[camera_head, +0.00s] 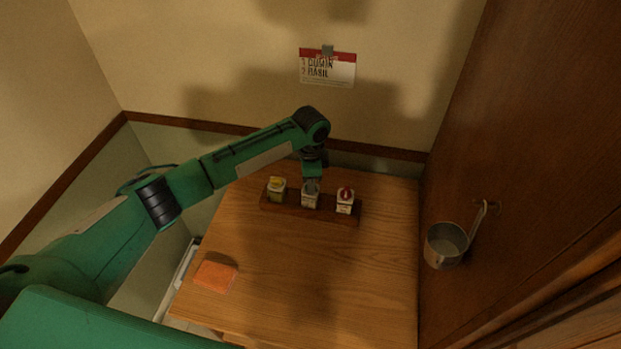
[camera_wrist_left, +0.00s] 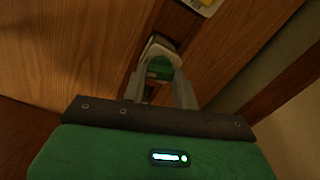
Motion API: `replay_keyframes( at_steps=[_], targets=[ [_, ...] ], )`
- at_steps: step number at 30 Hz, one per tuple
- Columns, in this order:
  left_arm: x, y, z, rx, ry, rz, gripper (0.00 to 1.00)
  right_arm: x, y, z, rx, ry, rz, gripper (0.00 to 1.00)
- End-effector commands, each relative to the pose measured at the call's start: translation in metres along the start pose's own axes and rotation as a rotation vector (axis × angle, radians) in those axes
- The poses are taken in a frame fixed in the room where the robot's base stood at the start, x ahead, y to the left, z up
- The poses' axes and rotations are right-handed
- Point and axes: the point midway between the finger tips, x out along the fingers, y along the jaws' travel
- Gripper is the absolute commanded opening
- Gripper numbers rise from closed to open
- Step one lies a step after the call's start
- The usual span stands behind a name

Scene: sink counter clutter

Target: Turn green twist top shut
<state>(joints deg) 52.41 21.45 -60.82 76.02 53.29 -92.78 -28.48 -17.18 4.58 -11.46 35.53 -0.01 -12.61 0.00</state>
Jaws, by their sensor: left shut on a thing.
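Three small spice containers stand in a row on a dark wooden rack at the back of the wooden counter. The middle container (camera_head: 310,201) is under my left gripper (camera_head: 312,182). In the left wrist view its green twist top (camera_wrist_left: 160,68) sits between the two fingers of my left gripper (camera_wrist_left: 165,88), which are shut on it. The fingers and arm hide most of the top in the head view, and I cannot tell how far it is turned. My right gripper is not in view.
A yellow-topped container (camera_head: 277,190) stands left of the middle one and a red-topped container (camera_head: 345,201) right of it, both close. An orange sponge-like block (camera_head: 215,276) lies at the front left. A metal ladle (camera_head: 445,246) hangs on the right wall. The counter's middle is clear.

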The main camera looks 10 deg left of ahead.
Motion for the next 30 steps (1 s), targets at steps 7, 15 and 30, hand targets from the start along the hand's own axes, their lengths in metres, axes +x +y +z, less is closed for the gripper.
replay_keyframes(
  at_steps=[7, 15, 30],
  targets=[
    [-0.0005, 0.0001, -0.0004, 0.12, 0.001, 0.0, 0.06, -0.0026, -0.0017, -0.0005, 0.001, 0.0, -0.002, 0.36],
    [-0.0003, 0.0002, -0.0004, 0.211, 0.001, 0.0, 0.06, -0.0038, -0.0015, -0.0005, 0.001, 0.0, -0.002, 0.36],
    [-0.0002, 0.0001, -0.0004, 0.288, 0.001, 0.0, 0.06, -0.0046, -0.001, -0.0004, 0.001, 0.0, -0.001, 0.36]
  ],
)
